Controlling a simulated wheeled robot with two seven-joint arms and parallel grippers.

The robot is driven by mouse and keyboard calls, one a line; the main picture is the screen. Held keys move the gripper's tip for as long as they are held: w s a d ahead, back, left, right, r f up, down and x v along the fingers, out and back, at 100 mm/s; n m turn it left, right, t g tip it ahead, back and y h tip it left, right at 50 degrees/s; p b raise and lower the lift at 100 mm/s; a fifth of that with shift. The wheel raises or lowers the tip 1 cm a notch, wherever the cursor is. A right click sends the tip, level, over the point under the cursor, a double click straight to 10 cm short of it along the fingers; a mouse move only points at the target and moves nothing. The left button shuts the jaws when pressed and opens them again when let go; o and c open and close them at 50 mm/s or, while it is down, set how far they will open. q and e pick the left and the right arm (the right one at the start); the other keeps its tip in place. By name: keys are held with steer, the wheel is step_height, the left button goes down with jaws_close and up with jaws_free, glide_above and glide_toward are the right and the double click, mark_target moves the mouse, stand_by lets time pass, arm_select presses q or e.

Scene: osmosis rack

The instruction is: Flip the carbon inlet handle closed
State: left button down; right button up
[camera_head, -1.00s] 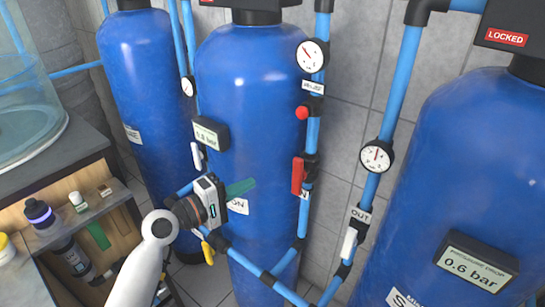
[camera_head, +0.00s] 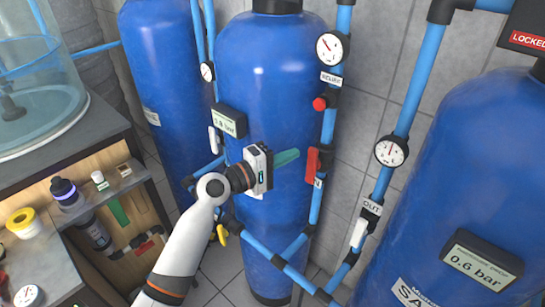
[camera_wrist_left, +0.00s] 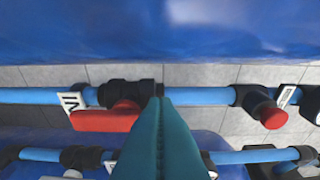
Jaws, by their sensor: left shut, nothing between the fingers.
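The red lever handle (camera_head: 312,162) sits on the blue vertical pipe right of the middle blue tank (camera_head: 262,85), beside a label reading IN. It lies roughly along the pipe. My left gripper (camera_head: 297,153) is shut and empty, its green fingers pointing right at the handle's upper end. In the left wrist view the shut fingers (camera_wrist_left: 159,105) cover part of the black valve body, and the red handle (camera_wrist_left: 105,121) extends to their left. I cannot tell whether the fingertips touch the valve. My right gripper is not in view.
A red knob (camera_head: 320,103) and a gauge (camera_head: 331,47) are higher on the same pipe. A white handle (camera_head: 358,234) is on the pipe to the right, near the right tank (camera_head: 450,180). A bench (camera_head: 75,150) with bottles stands at left.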

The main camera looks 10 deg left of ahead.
arm_select(q)
steer(key=shift+x, duration=1.15)
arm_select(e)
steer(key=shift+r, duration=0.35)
